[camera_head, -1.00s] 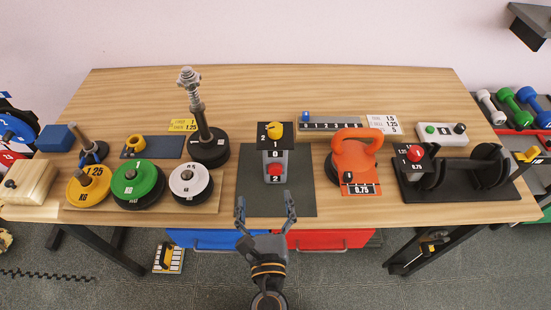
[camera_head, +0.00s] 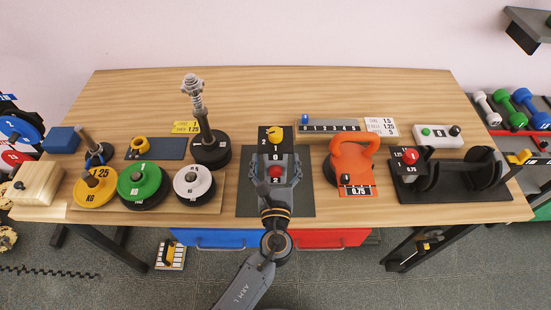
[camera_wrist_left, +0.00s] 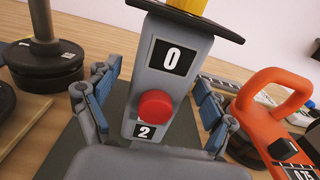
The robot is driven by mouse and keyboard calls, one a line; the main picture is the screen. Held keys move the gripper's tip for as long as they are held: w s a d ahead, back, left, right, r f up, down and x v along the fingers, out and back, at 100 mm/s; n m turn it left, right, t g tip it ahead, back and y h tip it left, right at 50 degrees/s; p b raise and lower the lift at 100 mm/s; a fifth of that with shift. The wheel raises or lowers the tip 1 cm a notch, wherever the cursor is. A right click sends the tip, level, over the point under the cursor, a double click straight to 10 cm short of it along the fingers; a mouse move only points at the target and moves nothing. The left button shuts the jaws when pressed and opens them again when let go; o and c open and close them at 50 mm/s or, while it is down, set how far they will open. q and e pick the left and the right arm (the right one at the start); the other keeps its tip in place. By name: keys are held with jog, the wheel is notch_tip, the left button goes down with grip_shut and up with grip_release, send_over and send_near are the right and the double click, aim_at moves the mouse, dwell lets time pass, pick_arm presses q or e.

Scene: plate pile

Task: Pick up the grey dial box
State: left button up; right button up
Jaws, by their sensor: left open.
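The grey dial box (camera_wrist_left: 168,75) stands upright on a dark mat (camera_head: 247,205) at the middle of the table. It has a dark top plate with a yellow knob (camera_head: 275,133), a red button (camera_wrist_left: 155,104) and labels 0 and 2 on its front. My left gripper (camera_head: 276,162) is open, with one finger on each side of the box. In the left wrist view the fingers (camera_wrist_left: 155,100) flank the box, with gaps showing beside it. The gripper hides the box's lower front in the head view. My right gripper is not in view.
An orange kettlebell (camera_head: 351,165) stands close on the right. White, green and yellow weight plates (camera_head: 194,183) lie on the left, with a dark post (camera_head: 207,140) behind them. The table's back strip (camera_head: 270,85) is clear.

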pick_arm(q)
jog(key=shift+w, duration=1.05)
jog(key=shift+s, duration=0.1)
jog(key=shift+c, duration=0.4)
grip_shut()
jog(key=shift+r, duration=0.15)
